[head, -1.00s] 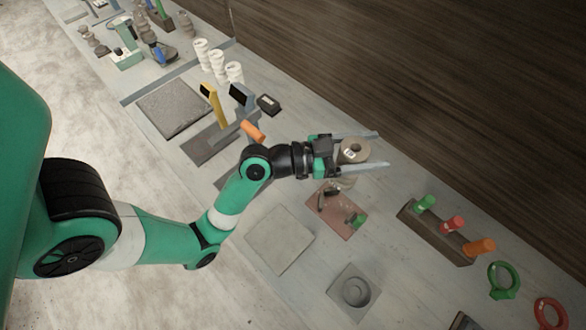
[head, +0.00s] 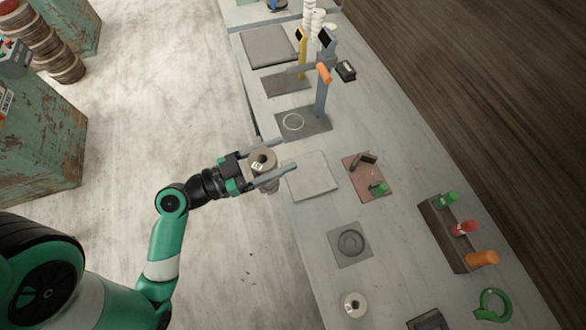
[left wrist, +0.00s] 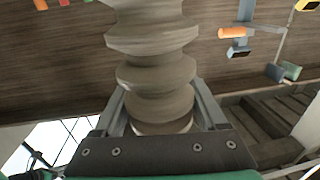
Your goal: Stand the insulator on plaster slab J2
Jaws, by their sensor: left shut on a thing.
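The insulator (head: 260,160) is a grey-brown ribbed clay piece with a hole in its top and a small white label. My left gripper (head: 272,163) is shut on it, with one finger on each side. In the head view it hangs over the bench's front edge, just left of a plain pale square slab (head: 314,178). I cannot read a J2 mark on any slab. In the left wrist view the insulator's stacked ribs (left wrist: 155,72) rise between the fingers, and its far end is cut off by the frame. My right gripper is not in view.
A slab with a round recess (head: 350,243), a reddish board (head: 370,178) with small tools, and a rack (head: 445,232) with coloured handles lie nearby. A stand with an orange-tipped post (head: 322,95) is behind the pale slab. A small round piece (head: 354,304) stands in front.

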